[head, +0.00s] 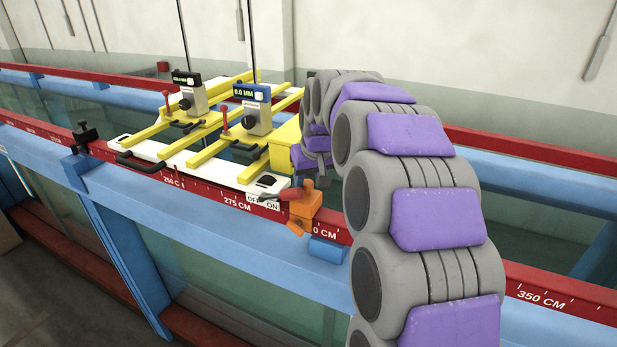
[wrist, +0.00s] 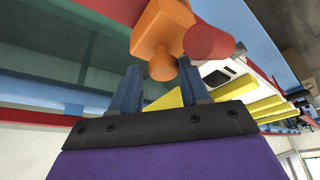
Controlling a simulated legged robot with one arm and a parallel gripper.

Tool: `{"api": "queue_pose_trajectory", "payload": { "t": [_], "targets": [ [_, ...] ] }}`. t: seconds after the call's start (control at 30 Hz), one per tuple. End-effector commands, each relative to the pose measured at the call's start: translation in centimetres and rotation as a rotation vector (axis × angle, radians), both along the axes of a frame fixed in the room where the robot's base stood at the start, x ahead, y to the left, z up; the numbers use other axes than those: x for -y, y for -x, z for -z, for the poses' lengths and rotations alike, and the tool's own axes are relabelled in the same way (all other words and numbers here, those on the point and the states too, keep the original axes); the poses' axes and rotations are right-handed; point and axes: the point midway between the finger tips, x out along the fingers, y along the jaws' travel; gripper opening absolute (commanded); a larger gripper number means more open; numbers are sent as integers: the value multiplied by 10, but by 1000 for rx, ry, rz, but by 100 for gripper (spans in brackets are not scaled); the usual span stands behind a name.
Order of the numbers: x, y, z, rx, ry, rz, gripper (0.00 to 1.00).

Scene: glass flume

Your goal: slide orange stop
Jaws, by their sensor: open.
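The orange stop (head: 305,207) is a block on the near red rail, just right of the white carriage plate. In the wrist view the orange stop (wrist: 160,30) is beyond the fingertips, with a round orange knob pointing toward my gripper (wrist: 161,68). The two dark blue fingers are open, one on each side of the knob's end, with nothing held. I cannot tell whether they touch it. The red handle (wrist: 208,42) is beside the right finger.
The white carriage plate (head: 155,150) carries yellow bars, two gauges and black handles. A black clamp (head: 85,134) sits on the red rail farther left. A blue block (head: 327,250) is below the stop. The near rail (head: 560,297) looks clear at far right; my arm hides its middle.

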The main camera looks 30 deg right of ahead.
Motion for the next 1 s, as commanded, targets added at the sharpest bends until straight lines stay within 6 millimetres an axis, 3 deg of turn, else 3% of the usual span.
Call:
{"api": "queue_pose_trajectory", "payload": {
  "t": [0.3, 0.77, 1.0],
  "targets": [
    [-3, -1, 2, -1, 2, 0, 44],
    [-2, 0, 2, -2, 1, -1, 0],
    [-1, 0, 2, -2, 1, -1, 0]
  ]
}}
